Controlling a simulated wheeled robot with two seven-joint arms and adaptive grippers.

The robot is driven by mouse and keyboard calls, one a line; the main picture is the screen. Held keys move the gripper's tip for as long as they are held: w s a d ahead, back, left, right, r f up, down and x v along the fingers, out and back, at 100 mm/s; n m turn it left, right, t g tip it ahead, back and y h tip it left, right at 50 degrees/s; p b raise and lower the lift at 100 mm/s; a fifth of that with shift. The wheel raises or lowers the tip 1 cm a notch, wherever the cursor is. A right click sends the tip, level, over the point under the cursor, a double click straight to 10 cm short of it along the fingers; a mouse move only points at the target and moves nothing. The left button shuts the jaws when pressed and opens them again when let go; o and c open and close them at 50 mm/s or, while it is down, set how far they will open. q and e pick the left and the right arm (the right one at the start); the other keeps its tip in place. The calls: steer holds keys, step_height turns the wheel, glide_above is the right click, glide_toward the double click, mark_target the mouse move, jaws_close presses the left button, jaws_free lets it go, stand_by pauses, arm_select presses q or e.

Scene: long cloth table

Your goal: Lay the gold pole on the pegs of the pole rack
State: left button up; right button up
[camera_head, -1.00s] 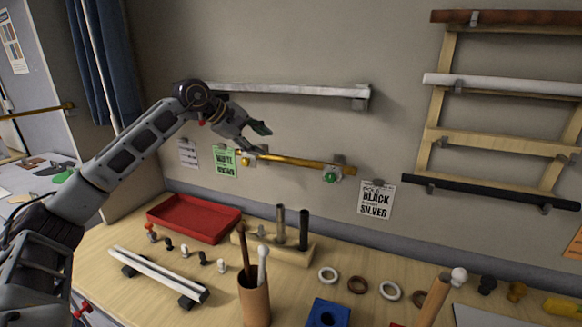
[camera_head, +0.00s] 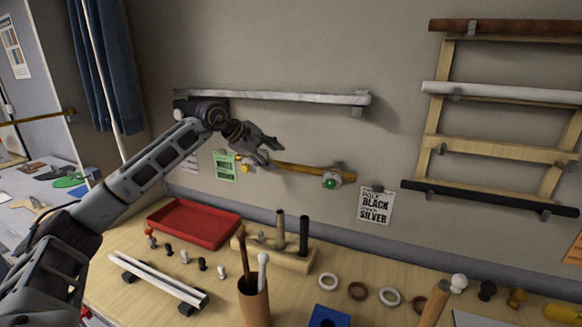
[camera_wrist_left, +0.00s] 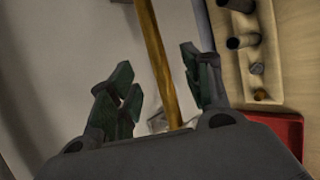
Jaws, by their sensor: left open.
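The wooden pole rack (camera_head: 436,125) is on the wall at the right. My right gripper is out of view.
The silver-grey pole (camera_head: 275,96) is on the wall just above my left wrist. Below, the table holds a red tray (camera_head: 193,241), a wooden block with upright pegs (camera_head: 285,258), a cup with sticks (camera_head: 254,304) and several rings. The wall between the gold pole and rack is mostly clear.

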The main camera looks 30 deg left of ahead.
mark_target(289, 165)
arm_select(q)
steer(key=shift+x, duration=1.55)
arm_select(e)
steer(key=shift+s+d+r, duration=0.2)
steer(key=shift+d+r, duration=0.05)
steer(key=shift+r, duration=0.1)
arm_select(q)
steer(key=shift+w+d+f+p, duration=0.2)
steer(key=shift+w+d+p, duration=0.1)
steer(key=shift+w+p, duration=0.15)
steer(key=p+x, duration=0.1)
steer(key=x, duration=0.2)
steer(key=shift+w, duration=0.2)
steer(key=shift+w+d+f, duration=0.15)
steer(key=shift+w+f, duration=0.05)
steer(key=shift+f, duration=0.05)
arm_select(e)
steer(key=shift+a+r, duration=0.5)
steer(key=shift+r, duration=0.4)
arm_select(q)
jaws_close()
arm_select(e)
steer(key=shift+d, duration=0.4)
